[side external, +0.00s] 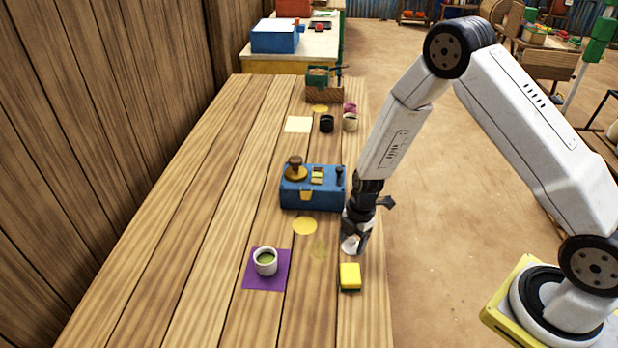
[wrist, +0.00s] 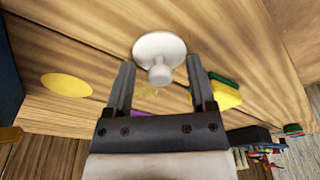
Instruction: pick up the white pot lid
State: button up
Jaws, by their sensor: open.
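The white pot lid (wrist: 158,48) lies on the wooden table with its round knob (wrist: 160,72) pointing up toward my gripper. In the side view the lid (side external: 349,245) is partly hidden by my gripper (side external: 354,236), which is right over it near the table's right edge. In the wrist view my gripper (wrist: 160,85) is open, with one finger on each side of the knob. I cannot tell whether the fingers touch the lid.
A yellow sponge-like block (side external: 350,277) lies just in front of the lid. A white cup (side external: 265,262) sits on a purple mat (side external: 253,283) to the left. A yellow disc (side external: 305,226) lies flat nearby.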

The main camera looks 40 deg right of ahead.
grip_shut()
jog(key=shift+r, duration=0.15)
jog(key=shift+r, duration=0.8)
jog(key=s+r, duration=1.1)
jog(key=s, duration=0.3)
jog(key=shift+w, duration=0.1)
dwell(0.4)
